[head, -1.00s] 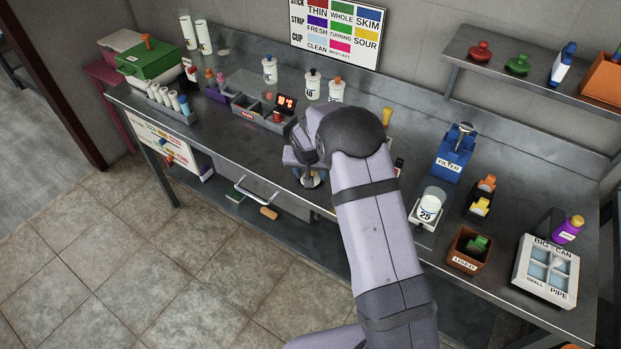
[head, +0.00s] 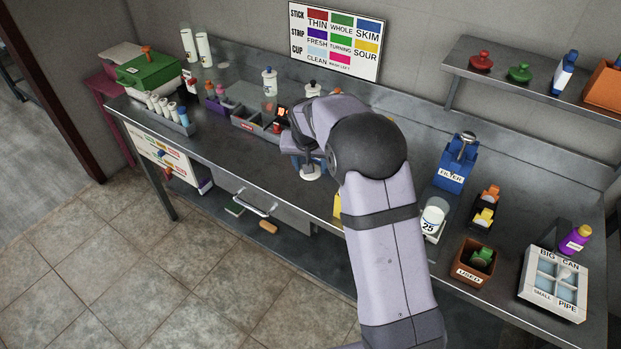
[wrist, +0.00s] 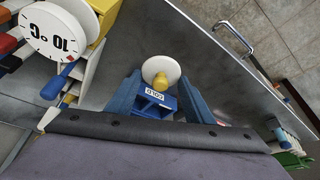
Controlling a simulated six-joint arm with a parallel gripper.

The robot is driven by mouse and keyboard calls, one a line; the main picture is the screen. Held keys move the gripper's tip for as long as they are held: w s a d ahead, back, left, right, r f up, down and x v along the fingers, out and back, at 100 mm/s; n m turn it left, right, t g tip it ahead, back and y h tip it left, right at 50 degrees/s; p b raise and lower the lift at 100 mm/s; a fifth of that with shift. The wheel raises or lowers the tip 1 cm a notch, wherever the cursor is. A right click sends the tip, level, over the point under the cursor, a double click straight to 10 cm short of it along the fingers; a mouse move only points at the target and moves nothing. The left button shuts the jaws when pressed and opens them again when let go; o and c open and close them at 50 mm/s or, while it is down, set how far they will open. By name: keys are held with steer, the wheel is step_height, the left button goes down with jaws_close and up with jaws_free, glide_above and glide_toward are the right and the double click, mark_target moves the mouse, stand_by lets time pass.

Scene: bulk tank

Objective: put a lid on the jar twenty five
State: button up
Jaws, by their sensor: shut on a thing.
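Jar twenty five (head: 433,218), white with a "25" label, stands upright on a pale stand at the middle right, partly behind my arm. My gripper (head: 306,162) is over the bench's front part, left of the jar and apart from it. In the wrist view, its blue fingers are shut on a blue labelled piece (wrist: 155,98). A white disc (wrist: 160,70) with a tan knob shows just beyond that piece; the disc also shows under the gripper in the head view (head: 310,173). I cannot tell whether this is a lid.
Near the jar are a blue filter holder (head: 451,176), a brown "USED" box (head: 473,265) and a compartment tray (head: 550,287). A white "10 °C" dial (wrist: 52,36) shows in the wrist view. Bare bench lies left of my gripper.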

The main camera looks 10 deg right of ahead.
step_height(320, 180, up, 2)
steer(key=shift+s+r, duration=0.15)
steer(key=s+r+n+y+p, duration=0.1)
steer(key=s+r+n+p, duration=0.1)
steer(key=s+p, duration=0.45)
step_height(320, 180, up, 5)
steer(key=m+g+h+p, duration=0.1)
steer(key=m+h, duration=0.2)
steer(key=m, duration=0.6)
glide_above(433, 217)
steer(key=w+d, duration=0.2)
steer(key=shift+d, duration=0.1)
step_height(433, 217, down, 6)
steer(key=b, duration=0.5)
steer(key=shift+f+b, duration=0.25)
steer(key=shift+b, duration=0.1)
